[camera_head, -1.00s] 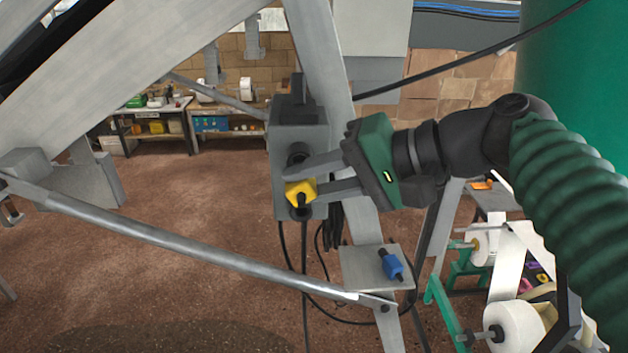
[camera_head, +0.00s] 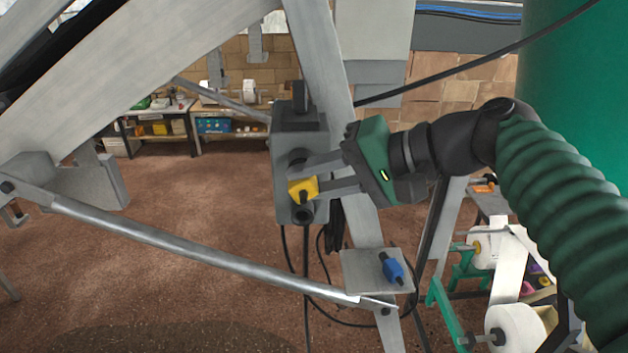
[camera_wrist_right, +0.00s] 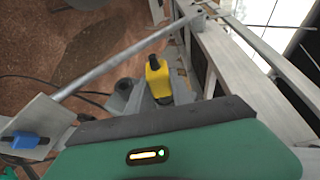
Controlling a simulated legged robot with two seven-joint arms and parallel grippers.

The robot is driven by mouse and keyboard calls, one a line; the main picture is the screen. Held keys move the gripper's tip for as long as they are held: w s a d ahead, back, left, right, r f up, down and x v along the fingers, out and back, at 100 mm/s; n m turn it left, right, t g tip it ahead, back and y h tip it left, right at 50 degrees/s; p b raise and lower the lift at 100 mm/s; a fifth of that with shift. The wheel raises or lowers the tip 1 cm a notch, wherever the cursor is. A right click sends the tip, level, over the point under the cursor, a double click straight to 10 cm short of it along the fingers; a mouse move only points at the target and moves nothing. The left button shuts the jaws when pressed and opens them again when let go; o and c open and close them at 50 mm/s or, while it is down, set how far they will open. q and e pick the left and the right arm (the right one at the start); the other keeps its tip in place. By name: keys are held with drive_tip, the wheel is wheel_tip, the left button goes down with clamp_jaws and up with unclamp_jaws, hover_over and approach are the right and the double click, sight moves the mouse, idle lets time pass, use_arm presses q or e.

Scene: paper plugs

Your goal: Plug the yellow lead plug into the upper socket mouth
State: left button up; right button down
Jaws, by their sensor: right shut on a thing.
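The grey socket box (camera_head: 284,195) is mounted on a slanted metal post. Its dark upper mouth (camera_head: 297,157) shows just above the fingers of my right gripper (camera_head: 303,178). The round lower mouth (camera_head: 303,214) shows below. My right gripper is shut on the yellow plug (camera_head: 303,188), which sits in front of the box between the two mouths in the head view. The yellow plug also shows in the right wrist view (camera_wrist_right: 158,80), its black end pointing away from the gripper. Whether it touches the box cannot be told. My left gripper is out of view.
A blue plug (camera_head: 392,268) lies on a small metal plate (camera_head: 360,277) below right of the box. Black cables hang under the box. A slanted metal bar (camera_head: 190,245) crosses the lower left. White rolls (camera_head: 515,328) stand at lower right.

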drive_tip(key=shift+w+d, duration=0.1)
drive_tip(key=shift+w, duration=0.5)
drive_tip(key=shift+w, duration=0.1)
drive_tip(key=shift+w+p, duration=0.25)
drive_tip(key=shift+p, duration=0.1)
drive_tip(key=c, duration=1.3)
unclamp_jaws()
drive_tip(key=shift+d, duration=0.1)
drive_tip(key=shift+o, duration=1.2)
drive_tip(key=shift+d, duration=0.25)
